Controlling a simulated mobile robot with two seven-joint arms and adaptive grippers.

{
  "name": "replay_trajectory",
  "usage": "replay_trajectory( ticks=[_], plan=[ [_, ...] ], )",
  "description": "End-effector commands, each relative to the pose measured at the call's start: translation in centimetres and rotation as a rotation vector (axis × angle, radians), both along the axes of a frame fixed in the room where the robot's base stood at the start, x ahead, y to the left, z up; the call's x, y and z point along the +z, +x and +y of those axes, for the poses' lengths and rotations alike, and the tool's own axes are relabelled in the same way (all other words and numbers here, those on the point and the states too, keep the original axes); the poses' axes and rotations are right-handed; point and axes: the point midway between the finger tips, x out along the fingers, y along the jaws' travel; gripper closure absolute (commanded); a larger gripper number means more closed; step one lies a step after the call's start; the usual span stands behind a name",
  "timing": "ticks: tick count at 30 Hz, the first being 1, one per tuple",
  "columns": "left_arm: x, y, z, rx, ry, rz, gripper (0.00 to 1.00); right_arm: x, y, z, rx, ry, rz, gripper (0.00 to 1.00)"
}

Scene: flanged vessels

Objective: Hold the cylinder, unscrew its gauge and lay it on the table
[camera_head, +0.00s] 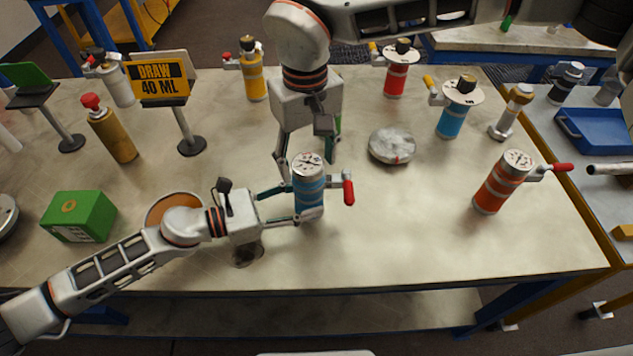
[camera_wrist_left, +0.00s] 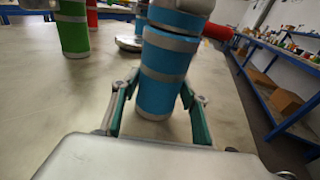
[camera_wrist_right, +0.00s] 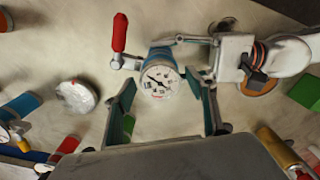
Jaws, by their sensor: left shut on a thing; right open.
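The blue cylinder (camera_head: 309,198) with grey bands stands upright on the table, a red-handled valve (camera_head: 348,190) on its right side. Its round white-faced gauge (camera_head: 308,160) is on top and also shows in the right wrist view (camera_wrist_right: 158,84). My left gripper (camera_head: 300,206) is shut on the cylinder's body from the left; its fingers flank the body in the left wrist view (camera_wrist_left: 158,108). My right gripper (camera_head: 306,150) is open and points down from above, its fingers apart on either side of the gauge. Whether a finger touches the gauge cannot be told.
An orange cylinder (camera_head: 497,186) stands right, a blue one (camera_head: 456,112) and a red one (camera_head: 397,75) behind. A pale round disc (camera_head: 392,147) lies right of my grippers. A green box (camera_head: 80,216) and a sign (camera_head: 160,80) are left. The front right table is clear.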

Motion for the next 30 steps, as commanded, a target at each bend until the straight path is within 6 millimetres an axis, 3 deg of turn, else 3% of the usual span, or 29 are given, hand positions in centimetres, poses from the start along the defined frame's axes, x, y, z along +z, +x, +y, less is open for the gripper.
replay_trajectory(
  ticks=[30],
  plan=[
    [0.03, 0.0, -0.01, 0.0, 0.0, 0.0, 0.73, 0.02, 0.0, 0.01, -1.264, 0.001, 0.0, 0.44]
  ],
)
